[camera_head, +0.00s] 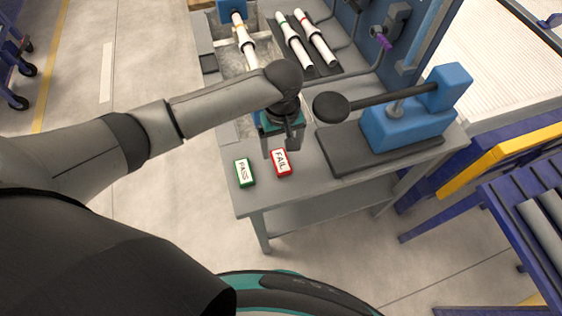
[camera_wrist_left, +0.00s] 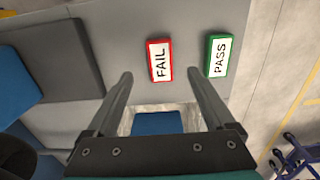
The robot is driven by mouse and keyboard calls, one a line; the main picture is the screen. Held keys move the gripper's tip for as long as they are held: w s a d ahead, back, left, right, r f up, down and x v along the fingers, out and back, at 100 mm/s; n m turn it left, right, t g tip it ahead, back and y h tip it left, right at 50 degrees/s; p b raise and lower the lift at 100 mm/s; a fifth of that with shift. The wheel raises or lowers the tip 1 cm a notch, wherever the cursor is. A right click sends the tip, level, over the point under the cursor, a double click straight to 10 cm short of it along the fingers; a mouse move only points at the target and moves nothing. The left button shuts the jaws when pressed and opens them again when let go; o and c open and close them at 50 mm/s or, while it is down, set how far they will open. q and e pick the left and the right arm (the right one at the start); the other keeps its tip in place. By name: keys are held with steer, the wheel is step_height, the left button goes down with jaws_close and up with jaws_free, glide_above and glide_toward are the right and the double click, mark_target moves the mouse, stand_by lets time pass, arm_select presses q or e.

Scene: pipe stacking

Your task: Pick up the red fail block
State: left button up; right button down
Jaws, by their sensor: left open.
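The red fail block (camera_head: 281,163) lies on the grey table near its front edge, with a white FAIL label on top. My left gripper (camera_head: 280,150) is open and above the table, just behind the block in the head view. In the left wrist view, the fail block (camera_wrist_left: 160,61) lies beyond the fingertips of the left gripper (camera_wrist_left: 161,76), between their lines. Nothing is between the fingers. My right gripper is not in view.
The green pass block (camera_head: 244,173) lies left of the fail block. A blue press-like device (camera_head: 415,118) on a dark base stands to the right. White pipes (camera_head: 295,42) lie at the back. The table's front edge (camera_head: 300,198) is close to both blocks.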

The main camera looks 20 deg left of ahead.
mark_target(281, 162)
arm_select(q)
step_height(281, 162, down, 2)
steer(key=shift+f, duration=0.1)
step_height(281, 162, down, 5)
steer(key=shift+w+a+r+b, duration=0.1)
steer(key=shift+r+b, duration=0.1)
steer(key=shift+b, duration=0.65)
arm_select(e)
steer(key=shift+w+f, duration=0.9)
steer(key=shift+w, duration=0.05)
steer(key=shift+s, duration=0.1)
arm_select(q)
steer(key=shift+c, duration=1.3)
jaws_close()
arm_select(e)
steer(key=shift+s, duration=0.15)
